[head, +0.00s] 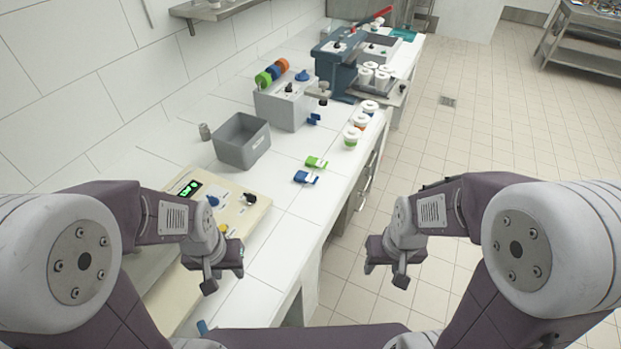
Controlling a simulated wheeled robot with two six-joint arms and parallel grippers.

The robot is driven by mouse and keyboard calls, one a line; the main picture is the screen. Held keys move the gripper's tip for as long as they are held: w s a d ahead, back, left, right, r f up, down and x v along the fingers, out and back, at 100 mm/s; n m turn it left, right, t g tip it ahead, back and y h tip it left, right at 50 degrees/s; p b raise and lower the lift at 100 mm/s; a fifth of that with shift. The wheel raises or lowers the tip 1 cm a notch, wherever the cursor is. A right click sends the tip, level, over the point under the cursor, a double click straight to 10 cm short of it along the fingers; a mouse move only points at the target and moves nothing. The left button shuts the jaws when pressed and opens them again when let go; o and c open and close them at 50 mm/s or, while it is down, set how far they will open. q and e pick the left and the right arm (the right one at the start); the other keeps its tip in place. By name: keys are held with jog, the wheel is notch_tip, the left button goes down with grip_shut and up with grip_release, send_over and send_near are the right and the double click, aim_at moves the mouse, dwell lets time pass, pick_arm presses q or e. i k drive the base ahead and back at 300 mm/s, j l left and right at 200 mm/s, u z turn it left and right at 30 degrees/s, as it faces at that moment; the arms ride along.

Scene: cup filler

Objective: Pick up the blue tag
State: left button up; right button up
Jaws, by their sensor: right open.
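The blue tag (305,177) lies flat on the white counter, near its right edge, with a pale label on it. A green tag (316,162) lies just behind it, close by. My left gripper (224,278) hangs over the front of the counter, nearer to me than the blue tag and to its left; its fingers are apart and nothing shows between them. My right gripper (385,275) is open and empty over the floor, right of the counter edge.
A grey bin (241,141) stands left of the tags. A cream panel with a green display (188,187) is at the front left. White cups (352,137) stand along the right edge behind the tags. A grey box (285,104) and a blue machine (338,70) stand further back.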

aim_at(303, 177)
jog(key=i+l+u, duration=0.15)
jog(key=l+u, duration=0.7)
jog(key=l, duration=0.3)
jog(key=l+u, duration=0.45)
jog(key=l, duration=0.15)
jog(key=i+l+u, duration=0.2)
jog(key=l+u, duration=0.25)
jog(key=i+l+u, duration=0.2)
jog(key=u, duration=0.25)
jog(key=l+u, duration=0.9)
jog(key=l, duration=0.15)
